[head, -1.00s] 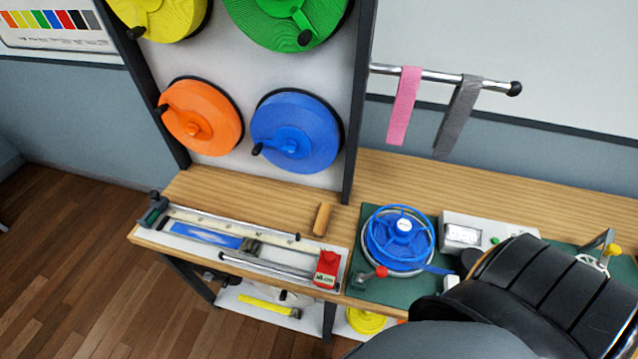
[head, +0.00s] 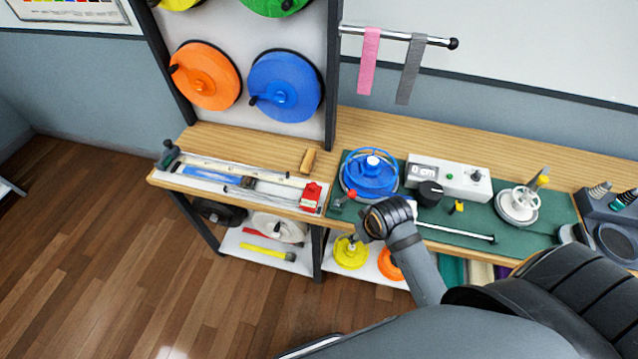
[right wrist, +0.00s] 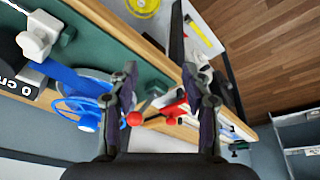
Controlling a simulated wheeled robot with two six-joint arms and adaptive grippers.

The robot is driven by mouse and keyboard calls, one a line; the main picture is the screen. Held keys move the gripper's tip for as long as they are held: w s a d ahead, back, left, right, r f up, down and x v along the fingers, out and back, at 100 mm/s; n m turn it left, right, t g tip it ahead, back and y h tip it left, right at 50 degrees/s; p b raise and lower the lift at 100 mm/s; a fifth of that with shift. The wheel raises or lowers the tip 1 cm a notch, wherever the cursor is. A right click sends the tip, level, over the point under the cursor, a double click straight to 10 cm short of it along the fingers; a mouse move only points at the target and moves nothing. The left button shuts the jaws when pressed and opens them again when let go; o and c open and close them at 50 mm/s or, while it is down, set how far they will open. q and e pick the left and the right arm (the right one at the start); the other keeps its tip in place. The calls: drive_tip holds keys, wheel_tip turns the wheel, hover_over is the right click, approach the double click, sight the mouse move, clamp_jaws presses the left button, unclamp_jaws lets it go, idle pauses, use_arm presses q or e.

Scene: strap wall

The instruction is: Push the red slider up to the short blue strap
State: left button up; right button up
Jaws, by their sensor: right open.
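The red slider (head: 311,196) sits at the right end of a rail device on the wooden bench in the head view. It also shows in the right wrist view (right wrist: 176,108), beyond my fingers. The short blue strap (head: 208,177) lies flat in the device's tray, left of the slider with a clear gap between them. My right gripper (head: 362,232) is at the bench's front edge, right of the slider and apart from it. In the right wrist view my right gripper (right wrist: 160,75) is open, with nothing held between its fingers. My left gripper is not in view.
A blue strap reel (head: 371,175) with a red-knobbed lever stands just right of the slider on a green mat (head: 470,210). A wooden block (head: 308,160) lies behind the rail. A shelf (head: 265,262) with coloured rolls is below the bench.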

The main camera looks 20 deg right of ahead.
drive_tip(key=w+a+r+n+y, duration=0.1)
drive_tip(key=w+a+r+n, duration=0.15)
drive_tip(key=w, duration=0.55)
drive_tip(key=n+y, duration=0.2)
approach(314, 185)
drive_tip(key=p+x, duration=0.1)
drive_tip(key=x, duration=0.6)
drive_tip(key=shift+w+a+f+p, duration=0.2)
drive_tip(key=shift+p, duration=0.2)
drive_tip(key=shift+f, duration=0.45)
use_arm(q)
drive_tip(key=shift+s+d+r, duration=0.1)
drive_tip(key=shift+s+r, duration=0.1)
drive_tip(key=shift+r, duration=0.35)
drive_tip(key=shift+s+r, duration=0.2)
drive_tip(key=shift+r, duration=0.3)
use_arm(e)
drive_tip(key=shift+c, duration=0.4)
clamp_jaws()
